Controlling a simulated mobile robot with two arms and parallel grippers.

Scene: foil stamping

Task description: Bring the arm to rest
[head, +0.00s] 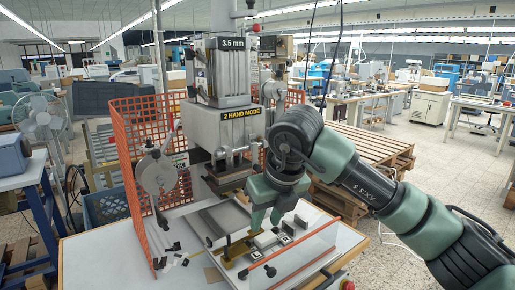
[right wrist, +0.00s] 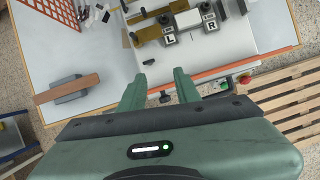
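My right arm (head: 385,200) comes in from the right, and its green gripper (head: 268,212) is in front of the foil stamping press (head: 222,120), over the press table. In the right wrist view the two fingers of the right gripper (right wrist: 159,92) are spread apart with nothing between them. Below and beyond them are small blocks marked L (right wrist: 169,37) and R (right wrist: 210,24). My left gripper is in neither view.
An orange mesh guard (head: 140,135) stands left of the press. A clear panel with an orange edge (head: 300,255) runs along the table's front right. A wooden pallet (head: 375,148) is behind my arm. A brown bar (right wrist: 66,90) lies at the table's left in the wrist view.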

